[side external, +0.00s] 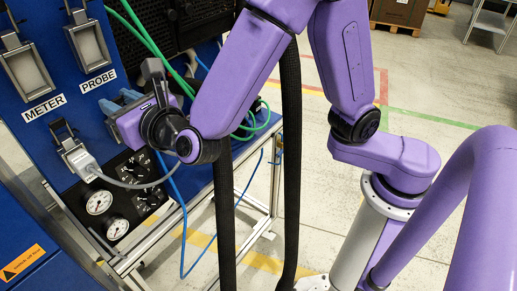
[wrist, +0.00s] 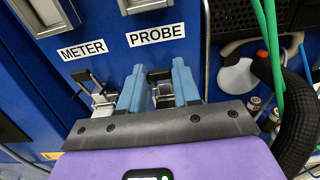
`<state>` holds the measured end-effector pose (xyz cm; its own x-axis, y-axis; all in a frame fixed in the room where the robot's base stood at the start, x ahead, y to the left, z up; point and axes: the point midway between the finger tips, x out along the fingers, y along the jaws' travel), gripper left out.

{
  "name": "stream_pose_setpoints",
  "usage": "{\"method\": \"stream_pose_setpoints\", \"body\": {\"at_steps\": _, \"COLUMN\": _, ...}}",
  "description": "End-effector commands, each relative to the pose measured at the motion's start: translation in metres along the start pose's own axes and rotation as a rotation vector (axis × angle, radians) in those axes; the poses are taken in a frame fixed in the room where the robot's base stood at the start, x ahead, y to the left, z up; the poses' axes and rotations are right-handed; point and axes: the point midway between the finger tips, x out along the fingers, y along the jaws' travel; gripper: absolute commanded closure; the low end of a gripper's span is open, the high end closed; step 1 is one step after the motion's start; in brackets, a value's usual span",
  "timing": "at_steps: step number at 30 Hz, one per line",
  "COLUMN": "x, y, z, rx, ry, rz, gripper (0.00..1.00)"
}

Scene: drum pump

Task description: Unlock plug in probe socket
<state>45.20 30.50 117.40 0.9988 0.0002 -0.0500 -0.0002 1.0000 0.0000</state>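The probe socket (wrist: 162,92) sits on the blue panel below the PROBE label (wrist: 156,35). Its dark lever and metal latch show between my fingers in the wrist view. My gripper (wrist: 159,72) is open, one blue-grey finger on each side of this socket; I cannot tell whether they touch it. In the side view my gripper (side external: 121,102) is at the panel and hides most of the socket. A grey plug (side external: 81,160) with a grey cable is in the socket under the METER label (side external: 44,108). Whether a plug sits in the probe socket is hidden.
Two grey-framed sockets (side external: 88,45) are above the labels. Pressure gauges (side external: 98,202) are below. Green hoses (side external: 140,30) and a blue hose (side external: 183,225) hang at the right of the panel. The floor on the right is largely open.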

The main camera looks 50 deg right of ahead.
Motion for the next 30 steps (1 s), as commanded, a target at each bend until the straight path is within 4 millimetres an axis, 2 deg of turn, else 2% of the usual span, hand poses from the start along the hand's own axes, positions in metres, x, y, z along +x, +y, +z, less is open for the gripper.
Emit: {"method": "stream_pose_setpoints", "body": {"at_steps": 30, "x": 0.0061, "y": -0.0006, "z": 0.007, "rx": 0.002, "ry": 0.183, "rz": -0.004, "gripper": 0.8}}
